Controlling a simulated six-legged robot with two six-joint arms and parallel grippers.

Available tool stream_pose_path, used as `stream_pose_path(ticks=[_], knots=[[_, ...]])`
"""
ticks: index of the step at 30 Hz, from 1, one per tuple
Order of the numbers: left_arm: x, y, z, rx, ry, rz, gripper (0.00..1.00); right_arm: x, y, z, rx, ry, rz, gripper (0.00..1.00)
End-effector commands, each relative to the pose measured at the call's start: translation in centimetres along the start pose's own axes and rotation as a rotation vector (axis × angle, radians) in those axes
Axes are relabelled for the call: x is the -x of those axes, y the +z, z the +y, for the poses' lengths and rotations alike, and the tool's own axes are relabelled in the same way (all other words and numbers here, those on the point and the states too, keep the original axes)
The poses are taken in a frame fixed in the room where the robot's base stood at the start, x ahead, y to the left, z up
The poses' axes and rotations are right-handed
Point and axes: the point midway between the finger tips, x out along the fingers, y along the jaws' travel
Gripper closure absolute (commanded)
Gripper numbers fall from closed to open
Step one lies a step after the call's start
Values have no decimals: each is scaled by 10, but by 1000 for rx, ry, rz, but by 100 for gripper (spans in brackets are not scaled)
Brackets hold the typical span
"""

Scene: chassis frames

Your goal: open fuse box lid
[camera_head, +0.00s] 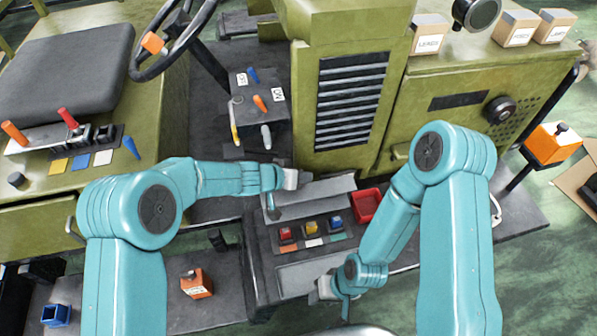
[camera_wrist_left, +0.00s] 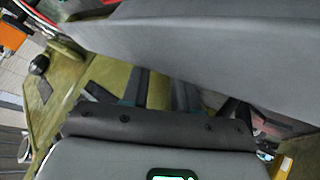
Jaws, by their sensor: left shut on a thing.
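The fuse box (camera_head: 300,240) is a dark box in the middle of the head view, with red, yellow and blue fuses in a row on its top. Its grey lid (camera_head: 325,190) stands raised at the far side, tilted up from the box, so the fuses show. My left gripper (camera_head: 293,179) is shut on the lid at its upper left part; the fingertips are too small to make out. In the left wrist view, a large grey panel, seemingly the lid (camera_wrist_left: 200,45), crosses the top close by. My right gripper (camera_head: 334,288) is low by the box's front right; its jaws are unclear.
A red tray (camera_head: 367,205) is right of the lid. The green machine with a dark louvred grille (camera_head: 352,95) rises behind. A control stand with levers (camera_head: 260,105) is behind on the left. An orange block (camera_head: 197,283) sits front left.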

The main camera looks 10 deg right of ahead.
Motion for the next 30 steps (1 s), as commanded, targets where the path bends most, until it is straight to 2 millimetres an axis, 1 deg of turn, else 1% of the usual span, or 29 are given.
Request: stream_pose_path(ticks=[1,11,12,14,15,30], knots=[[-2,8,-5,7,-10,-15,100,-1,0,0,0,0,0,57],[-2,12,-5,8,-9,-20,100,-1,0,0,0,0,0,57],[-2,12,-5,8,-9,-20,67,-1,0,0,0,0,0,57],[-2,12,-5,7,-9,-21,48,-1,0,0,0,0,0,57],[-2,11,-5,6,-9,-21,45,-1,0,0,0,0,0,57],[-2,5,-4,3,-5,-11,45,-1,0,0,0,0,0,57]])
